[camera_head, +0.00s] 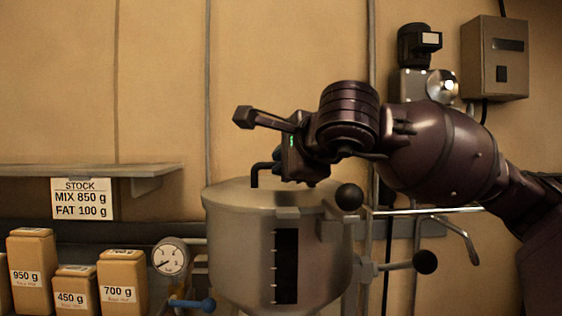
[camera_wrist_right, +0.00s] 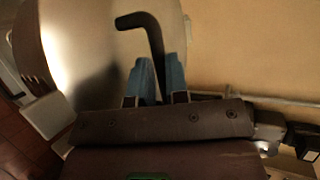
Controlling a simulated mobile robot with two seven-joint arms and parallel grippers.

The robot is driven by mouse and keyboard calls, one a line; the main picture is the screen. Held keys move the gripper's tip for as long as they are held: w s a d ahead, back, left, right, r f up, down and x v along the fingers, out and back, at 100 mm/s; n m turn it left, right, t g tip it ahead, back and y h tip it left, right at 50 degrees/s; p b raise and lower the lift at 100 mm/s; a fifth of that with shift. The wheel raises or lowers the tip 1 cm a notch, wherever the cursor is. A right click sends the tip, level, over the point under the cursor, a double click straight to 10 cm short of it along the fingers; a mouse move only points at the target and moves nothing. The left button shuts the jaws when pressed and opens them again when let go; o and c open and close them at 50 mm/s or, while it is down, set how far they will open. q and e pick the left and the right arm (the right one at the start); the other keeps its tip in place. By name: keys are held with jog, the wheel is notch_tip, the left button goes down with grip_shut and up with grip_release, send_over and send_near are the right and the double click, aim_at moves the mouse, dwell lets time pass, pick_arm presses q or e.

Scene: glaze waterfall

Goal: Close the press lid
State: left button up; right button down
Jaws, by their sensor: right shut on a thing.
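The press (camera_head: 232,248) is a grey metal vessel with a dark vertical window, at the bottom middle of the head view. Its lid (camera_head: 237,192) lies about level across the top; I cannot tell whether a small gap is left at the rim. A black bent handle (camera_head: 256,174) rises from the lid. My right gripper (camera_head: 279,160) is above the lid, beside this handle. In the right wrist view its blue fingers (camera_wrist_right: 158,82) are shut around the black handle (camera_wrist_right: 150,33), whose bent end sticks out past them. My left gripper is out of view.
A gauge (camera_head: 171,257) and a blue-handled valve (camera_head: 206,304) stand left of the press. Black ball knobs (camera_head: 349,197) and a metal rail (camera_head: 430,211) are at its right. Labelled blocks (camera_head: 32,272) stand at the lower left, under a shelf (camera_head: 90,170).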

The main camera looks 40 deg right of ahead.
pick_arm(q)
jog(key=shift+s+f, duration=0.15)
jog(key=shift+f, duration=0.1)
pick_arm(e)
jog(key=shift+a+f, duration=0.15)
jog(key=shift+f, duration=0.8)
jog(key=c, duration=1.1)
grip_release()
jog(key=shift+s+r, duration=0.45)
jog(key=shift+s, duration=0.15)
pick_arm(q)
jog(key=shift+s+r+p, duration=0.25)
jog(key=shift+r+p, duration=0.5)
jog(key=shift+p, duration=0.2)
pick_arm(e)
jog(key=v, duration=1)
jog(key=shift+r, duration=0.25)
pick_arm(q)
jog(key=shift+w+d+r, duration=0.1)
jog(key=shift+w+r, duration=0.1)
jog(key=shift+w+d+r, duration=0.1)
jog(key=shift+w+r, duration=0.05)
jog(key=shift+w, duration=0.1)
